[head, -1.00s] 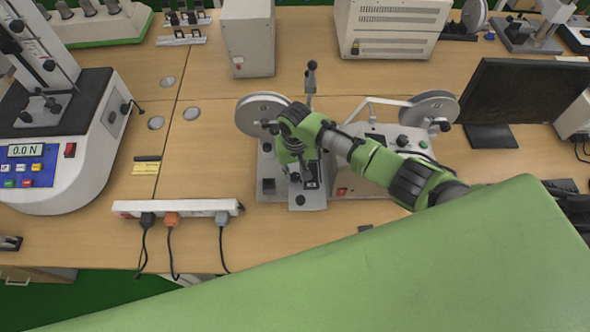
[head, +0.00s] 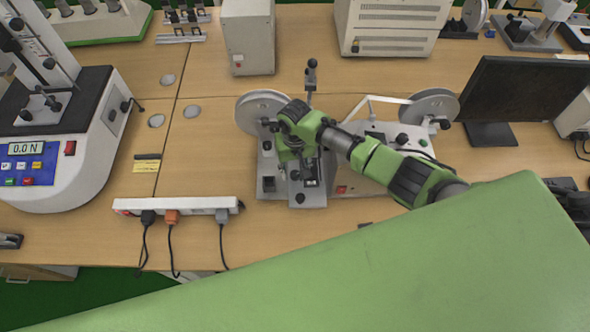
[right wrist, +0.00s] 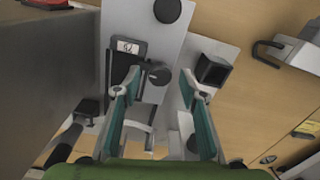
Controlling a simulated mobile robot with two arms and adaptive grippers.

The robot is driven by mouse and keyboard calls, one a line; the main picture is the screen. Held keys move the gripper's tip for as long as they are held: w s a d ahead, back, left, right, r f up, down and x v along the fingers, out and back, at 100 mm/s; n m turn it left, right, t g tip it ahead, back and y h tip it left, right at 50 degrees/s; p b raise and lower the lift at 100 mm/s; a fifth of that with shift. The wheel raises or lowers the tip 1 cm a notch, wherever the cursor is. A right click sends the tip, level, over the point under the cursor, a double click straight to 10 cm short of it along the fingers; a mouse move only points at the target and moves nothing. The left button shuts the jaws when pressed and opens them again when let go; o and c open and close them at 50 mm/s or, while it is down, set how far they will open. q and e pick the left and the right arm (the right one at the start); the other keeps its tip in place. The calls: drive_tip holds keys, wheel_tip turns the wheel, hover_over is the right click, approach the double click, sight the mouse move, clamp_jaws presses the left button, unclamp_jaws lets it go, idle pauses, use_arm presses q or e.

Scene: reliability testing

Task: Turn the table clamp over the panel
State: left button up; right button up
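My right gripper (right wrist: 163,108) is open in the right wrist view, its two teal-lined fingers standing apart over the grey metal fixture. A small dark panel with a white label (right wrist: 128,47) lies on the fixture plate, just beyond the left finger. A dark round knob (right wrist: 158,73), which seems to belong to the clamp, sits between the fingertips, with pale metal parts behind it. I cannot tell if a finger touches it. In the head view the panel (head: 312,178) shows beside my right wrist, which hides most of the clamp and the fingers. My left gripper is not in view.
A wheel (head: 262,112) and an upright lever (head: 311,78) stand close to my right wrist. A grey control box (head: 375,180) is to its right, under my forearm. A power strip (head: 180,207) lies at front left. Bare table lies left of the fixture.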

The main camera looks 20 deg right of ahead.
sight(295, 173)
wheel_tip(295, 173, up, 12)
idle(0.4)
drive_tip(key=shift+f, duration=0.15)
idle(0.3)
